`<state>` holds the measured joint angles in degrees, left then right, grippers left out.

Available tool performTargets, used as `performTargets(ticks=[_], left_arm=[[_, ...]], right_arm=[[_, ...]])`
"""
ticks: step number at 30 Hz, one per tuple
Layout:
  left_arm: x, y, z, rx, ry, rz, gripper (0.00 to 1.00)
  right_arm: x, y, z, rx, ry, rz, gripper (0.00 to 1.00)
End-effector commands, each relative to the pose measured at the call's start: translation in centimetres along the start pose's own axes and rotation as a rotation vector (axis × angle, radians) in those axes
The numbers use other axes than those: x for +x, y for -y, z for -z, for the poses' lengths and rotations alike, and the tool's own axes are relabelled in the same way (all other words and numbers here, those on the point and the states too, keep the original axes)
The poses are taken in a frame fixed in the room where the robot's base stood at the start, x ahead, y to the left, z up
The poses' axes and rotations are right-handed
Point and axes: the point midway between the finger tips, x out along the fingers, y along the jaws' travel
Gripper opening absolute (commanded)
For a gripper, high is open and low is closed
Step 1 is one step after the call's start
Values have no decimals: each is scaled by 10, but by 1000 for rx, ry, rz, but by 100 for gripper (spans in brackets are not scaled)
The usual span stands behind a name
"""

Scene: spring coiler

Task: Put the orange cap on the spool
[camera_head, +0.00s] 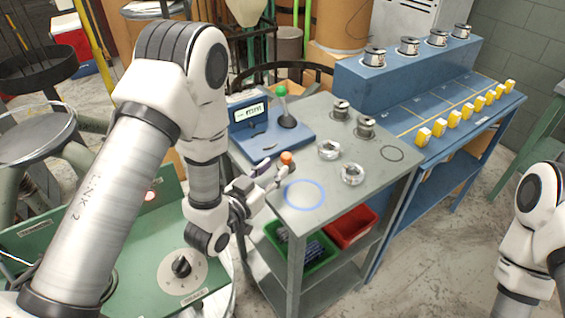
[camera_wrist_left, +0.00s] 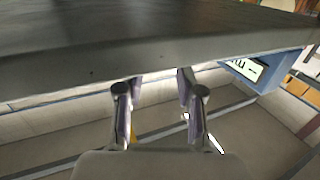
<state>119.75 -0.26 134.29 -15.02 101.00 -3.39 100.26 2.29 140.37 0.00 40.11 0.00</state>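The small orange cap (camera_head: 287,158) shows in the head view near the left edge of the grey cart top, right by my left fingertips. I cannot tell whether they touch it. My left gripper (camera_head: 271,173) has its fingers apart. In the left wrist view my left gripper (camera_wrist_left: 157,97) also shows a gap between its fingers, with no cap visible there. Silver spools stand on the cart, including a front one (camera_head: 352,174) and one behind it (camera_head: 329,150). Which spool is meant is unclear. My right arm shows at the right edge, but its gripper is out of view.
The cart top (camera_head: 385,185) has a blue ring mark (camera_head: 305,194) near its front. A blue gauge device (camera_head: 270,137) with a green-knobbed lever stands behind the cap. A blue bench (camera_head: 405,85) with spools and yellow boxes stands at right. The cart edge fills the upper wrist view.

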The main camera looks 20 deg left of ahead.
Motion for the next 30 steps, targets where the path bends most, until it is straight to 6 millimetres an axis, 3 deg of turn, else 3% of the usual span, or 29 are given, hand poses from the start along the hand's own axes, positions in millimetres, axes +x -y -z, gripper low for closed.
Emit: performTargets(ticks=[3,10,14,25,30], left_arm=[[-12,0,-2,0,3,0,41],[-14,-1,4,6,76,-9,41],[-4,-1,11,7,96,-9,41],[54,0,5,6,96,-9,41],[61,0,3,5,97,-8,41]], right_arm=[[9,0,0,0,0,0,40],[60,0,0,0,1,0,40],[55,0,0,0,0,0,40],[45,0,0,0,0,0,40],[45,0,0,0,0,0,40]])
